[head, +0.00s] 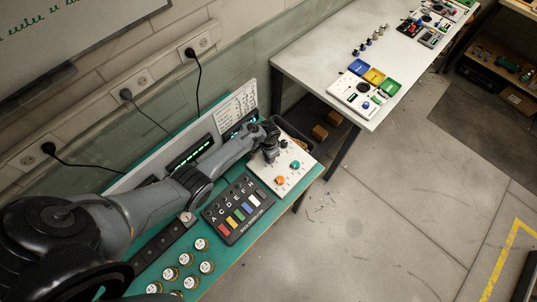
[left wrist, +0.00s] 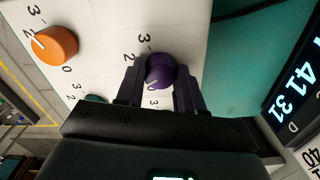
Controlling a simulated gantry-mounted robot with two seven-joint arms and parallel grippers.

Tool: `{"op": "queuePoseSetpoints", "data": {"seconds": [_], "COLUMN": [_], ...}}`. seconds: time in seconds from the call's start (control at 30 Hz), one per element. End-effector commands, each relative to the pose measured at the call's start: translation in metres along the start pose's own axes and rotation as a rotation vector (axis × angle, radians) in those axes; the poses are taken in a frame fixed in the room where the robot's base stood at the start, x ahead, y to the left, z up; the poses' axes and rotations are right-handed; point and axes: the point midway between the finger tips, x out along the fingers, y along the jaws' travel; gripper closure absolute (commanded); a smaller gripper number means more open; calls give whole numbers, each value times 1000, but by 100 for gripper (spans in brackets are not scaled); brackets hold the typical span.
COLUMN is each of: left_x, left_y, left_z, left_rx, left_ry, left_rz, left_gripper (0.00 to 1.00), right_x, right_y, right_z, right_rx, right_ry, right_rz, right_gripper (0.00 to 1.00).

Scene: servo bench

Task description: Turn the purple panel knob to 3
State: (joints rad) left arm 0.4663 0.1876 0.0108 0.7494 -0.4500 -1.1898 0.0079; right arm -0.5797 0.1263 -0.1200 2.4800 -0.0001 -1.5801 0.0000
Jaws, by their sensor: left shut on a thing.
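The purple knob (left wrist: 161,70) sits on the white panel (left wrist: 105,25) in the left wrist view, between the two fingers of my left gripper (left wrist: 160,84). The gripper is shut on the knob. Printed figures 3 and 2 show to the knob's upper left. A small pale mark shows at its lower edge; I cannot tell surely where the pointer stands. In the head view my left gripper (head: 270,154) reaches down over the far left part of the white panel (head: 264,172) and hides the purple knob. My right gripper is not in view.
An orange knob (head: 280,180) and a teal knob (head: 295,165) stand close by on the panel, with a black knob (head: 284,143) behind. A keypad with coloured keys (head: 238,208) lies to the left. A lit display (head: 240,127) is behind.

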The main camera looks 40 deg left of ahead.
Motion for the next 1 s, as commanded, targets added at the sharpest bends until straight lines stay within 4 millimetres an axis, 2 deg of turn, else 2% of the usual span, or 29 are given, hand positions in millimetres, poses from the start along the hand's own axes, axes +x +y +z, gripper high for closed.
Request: {"op": "queuePoseSetpoints", "data": {"seconds": [0.47, 1.0], "left_x": [0, 1], "left_y": [-1, -2], "left_z": [0, 0], "left_rx": [454, 967], "left_ry": [-1, -1], "left_rz": [-2, -2], "left_gripper": [93, 93], "right_x": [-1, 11], "right_y": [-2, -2], "right_z": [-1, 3], "right_rx": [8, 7], "right_ry": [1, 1], "right_rz": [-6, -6], "right_gripper": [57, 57]}}
